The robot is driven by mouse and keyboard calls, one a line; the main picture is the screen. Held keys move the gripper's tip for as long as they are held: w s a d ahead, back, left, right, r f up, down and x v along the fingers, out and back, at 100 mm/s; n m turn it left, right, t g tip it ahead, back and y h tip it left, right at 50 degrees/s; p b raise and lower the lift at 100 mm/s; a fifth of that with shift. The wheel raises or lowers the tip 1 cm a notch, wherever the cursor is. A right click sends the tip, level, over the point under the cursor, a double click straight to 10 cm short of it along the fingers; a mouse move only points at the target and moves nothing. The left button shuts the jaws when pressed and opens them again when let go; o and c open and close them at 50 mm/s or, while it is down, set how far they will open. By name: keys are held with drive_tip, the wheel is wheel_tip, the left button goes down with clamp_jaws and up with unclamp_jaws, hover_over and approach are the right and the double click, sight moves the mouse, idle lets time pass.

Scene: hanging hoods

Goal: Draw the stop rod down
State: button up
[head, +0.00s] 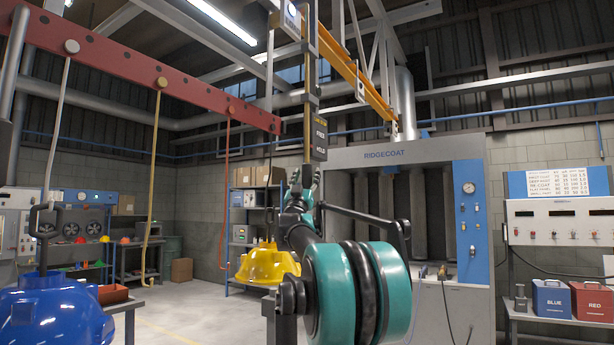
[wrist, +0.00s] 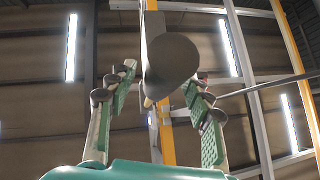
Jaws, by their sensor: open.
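The stop rod (head: 307,95) hangs down from the overhead rail in the head view. A dark plate marked FREE and HOLD (head: 319,138) sits by its lower part. My gripper (head: 306,178) is raised just below that plate, and my arm hides part of the area. In the wrist view a dark rounded end, apparently of the rod (wrist: 171,66), hangs between the two green-padded fingers of my gripper (wrist: 160,80). The fingers stand apart on both sides of it, open. I cannot tell whether either touches it.
A yellow hood (head: 262,265) hangs behind my arm and a blue hood (head: 48,315) at the left. A red beam (head: 130,68) carries hanging cords. The RIDGECOAT booth (head: 400,170) stands behind at the right. Blue and red boxes (head: 590,301) are on the right bench.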

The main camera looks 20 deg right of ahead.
drive_tip(key=v, duration=1.1)
drive_tip(key=shift+f, duration=0.1)
